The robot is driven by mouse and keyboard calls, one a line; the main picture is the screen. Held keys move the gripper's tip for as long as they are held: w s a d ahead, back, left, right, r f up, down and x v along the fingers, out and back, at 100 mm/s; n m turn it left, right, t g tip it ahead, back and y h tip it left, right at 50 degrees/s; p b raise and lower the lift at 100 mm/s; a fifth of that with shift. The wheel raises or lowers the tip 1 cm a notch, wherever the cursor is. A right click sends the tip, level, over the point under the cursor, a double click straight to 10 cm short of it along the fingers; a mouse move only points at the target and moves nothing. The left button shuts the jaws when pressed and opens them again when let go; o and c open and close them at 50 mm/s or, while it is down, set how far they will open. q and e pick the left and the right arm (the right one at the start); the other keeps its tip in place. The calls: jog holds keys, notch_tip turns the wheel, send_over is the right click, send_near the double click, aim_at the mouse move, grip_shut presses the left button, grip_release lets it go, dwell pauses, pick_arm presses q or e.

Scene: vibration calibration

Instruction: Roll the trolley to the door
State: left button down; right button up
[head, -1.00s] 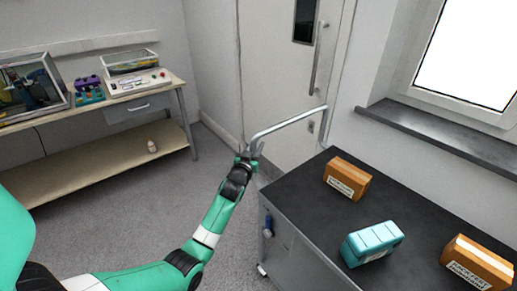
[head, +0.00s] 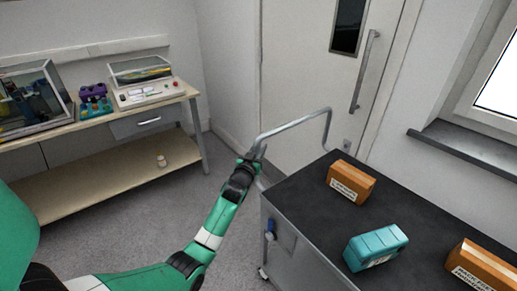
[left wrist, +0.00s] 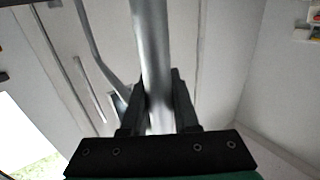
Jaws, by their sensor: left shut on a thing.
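The trolley (head: 300,190) stands at the lower right of the head view, with a black top, grey sides and a bent metal push handle (head: 296,124) at its far end. My left gripper (head: 254,157) is shut on the handle near its left end. In the left wrist view the handle tube (left wrist: 153,60) runs between the two fingers of my left gripper (left wrist: 157,95). The pale door (head: 300,70), with a dark window pane and a long vertical pull handle, is beyond the trolley. It looks closed. My right gripper is out of view.
Orange boxes (head: 351,181) and a teal box (head: 375,247) lie on the trolley top. A workbench (head: 60,137) with instruments and a lower shelf stands at the left. A window sill (head: 470,148) is at the right. Grey floor (head: 130,225) is clear between bench and trolley.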

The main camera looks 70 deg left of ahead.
pick_arm(q)
jog(key=shift+a, duration=0.1)
dwell(0.3)
jog(key=c, duration=0.7)
grip_release()
jog(key=shift+s+d, duration=0.25)
jog(key=shift+d, duration=0.05)
jog(key=p+v, duration=0.4)
jog(key=v, duration=0.7)
